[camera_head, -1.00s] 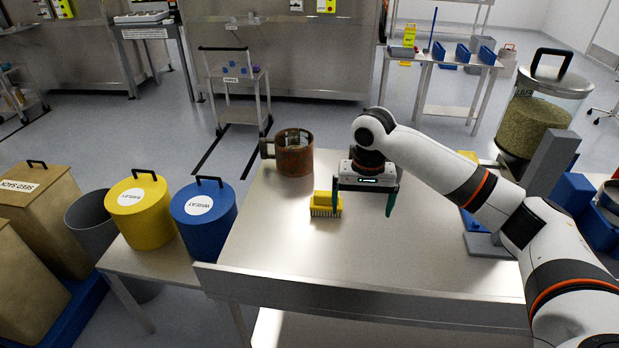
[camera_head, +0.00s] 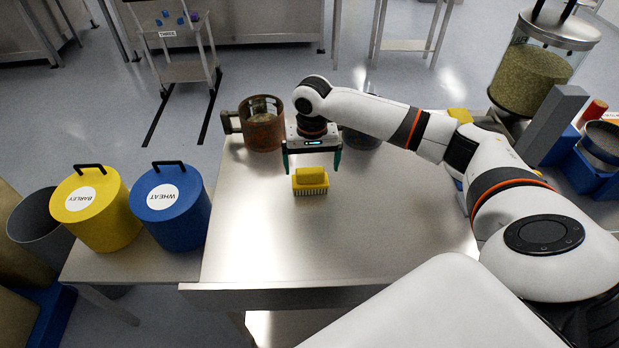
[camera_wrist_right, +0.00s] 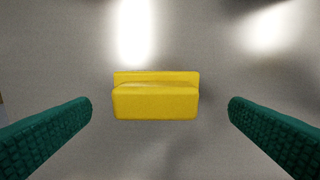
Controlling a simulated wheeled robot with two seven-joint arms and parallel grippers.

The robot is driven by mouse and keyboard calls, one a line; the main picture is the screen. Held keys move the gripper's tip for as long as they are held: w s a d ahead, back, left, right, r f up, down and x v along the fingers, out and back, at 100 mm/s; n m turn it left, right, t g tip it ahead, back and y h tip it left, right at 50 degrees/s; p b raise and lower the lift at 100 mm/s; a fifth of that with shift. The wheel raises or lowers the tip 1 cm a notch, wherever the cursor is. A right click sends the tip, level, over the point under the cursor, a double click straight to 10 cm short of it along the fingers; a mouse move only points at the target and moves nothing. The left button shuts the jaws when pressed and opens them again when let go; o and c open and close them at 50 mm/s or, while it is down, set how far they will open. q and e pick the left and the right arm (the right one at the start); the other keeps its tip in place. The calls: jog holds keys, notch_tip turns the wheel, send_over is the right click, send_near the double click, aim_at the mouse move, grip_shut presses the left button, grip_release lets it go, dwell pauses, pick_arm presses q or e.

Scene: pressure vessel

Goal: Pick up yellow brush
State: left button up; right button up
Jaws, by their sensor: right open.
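The yellow brush (camera_head: 310,181) stands bristles down on the steel table (camera_head: 350,235), in the middle of its left half. My right gripper (camera_head: 312,170) is open above and just behind the brush, with its green fingers spread wider than the brush. In the right wrist view the brush (camera_wrist_right: 156,97) lies between the two open fingers (camera_wrist_right: 160,112), with a gap on each side and no contact. My left gripper is not in view.
A rusty brown mug-like vessel (camera_head: 262,125) stands behind the brush at the table's back left. Blue wheat (camera_head: 172,210) and yellow barley (camera_head: 97,212) bins stand left of the table. A glass hopper (camera_head: 535,75) stands at the back right. The table's front is clear.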

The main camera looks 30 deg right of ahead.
aim_at(310, 170)
jog(key=shift+w+a+f+p, duration=0.1)
jog(key=shift+f+p, duration=0.4)
jog(key=shift+f, duration=0.4)
notch_tip(310, 170, down, 2)
jog(key=shift+f, duration=0.25)
jog(key=shift+f+p, duration=0.3)
jog(key=shift+f, duration=0.05)
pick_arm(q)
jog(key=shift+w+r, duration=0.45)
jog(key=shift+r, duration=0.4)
pick_arm(e)
jog(key=shift+f, duration=0.1)
jog(key=c, duration=0.9)
